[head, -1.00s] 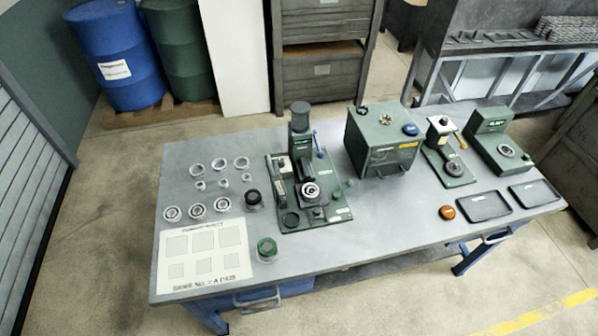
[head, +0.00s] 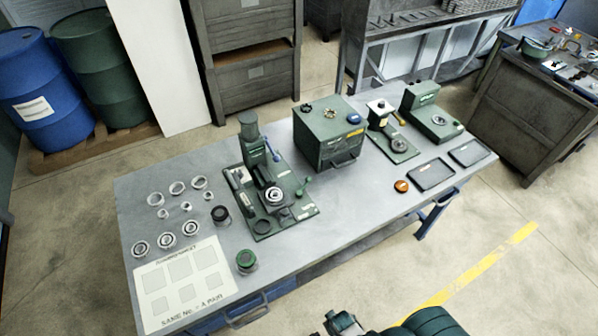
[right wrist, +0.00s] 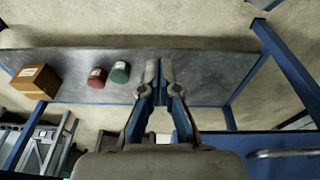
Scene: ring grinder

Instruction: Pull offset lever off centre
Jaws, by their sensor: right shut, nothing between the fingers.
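A green grinder (head: 262,205) stands left of centre on the grey bench. It has a blue-handled lever (head: 272,151) beside its column and a green-handled lever (head: 302,187) at its right side. I cannot tell which is the offset lever. My right gripper (right wrist: 160,68) is shut and empty in the right wrist view, with no lever near it. Part of my arm shows at the bottom of the head view, well apart from the grinder. My left gripper is not in view.
A green box (head: 327,143) stands right of the grinder. Several metal rings and a paper sheet (head: 183,284) lie on the bench's left. Black trays (head: 431,174) lie at right. The right wrist view shows a red jar (right wrist: 97,78), a green jar (right wrist: 120,72) and a carton (right wrist: 36,80).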

